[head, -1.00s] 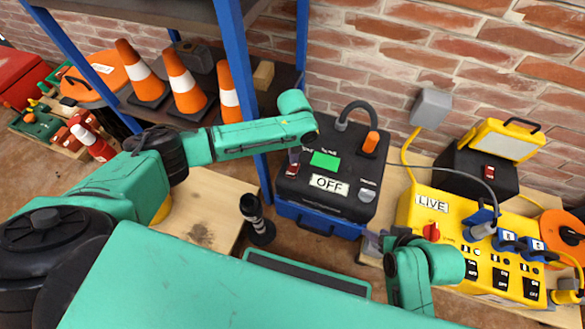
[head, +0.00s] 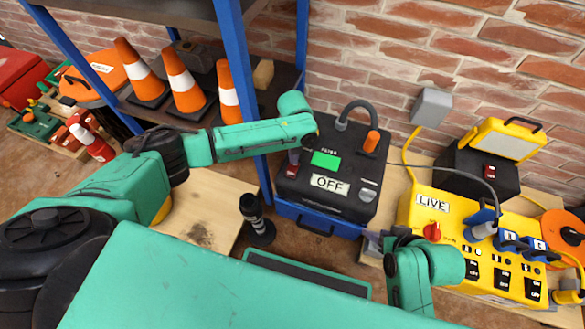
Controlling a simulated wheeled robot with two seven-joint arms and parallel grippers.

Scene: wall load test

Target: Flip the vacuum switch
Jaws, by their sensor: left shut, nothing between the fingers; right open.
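The vacuum (head: 340,205) is a black box on a blue base, with a green screen (head: 325,160) and a sign reading OFF (head: 329,183). A small dark red switch (head: 292,170) sits at the left of its top panel. My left gripper (head: 294,157) is shut and empty, right at the switch; whether it touches is too small to tell. The wrist above it hides part of the panel. My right gripper (head: 373,241) is open, low in front of the vacuum's right corner, apart from the switch.
A yellow power box (head: 432,203) marked LIVE, with sockets and plugs, stands to the right. A blue shelf post (head: 262,180) is close to my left forearm. A grey hose (head: 352,107) rises behind the panel. Orange cones (head: 185,83) stand on the shelf.

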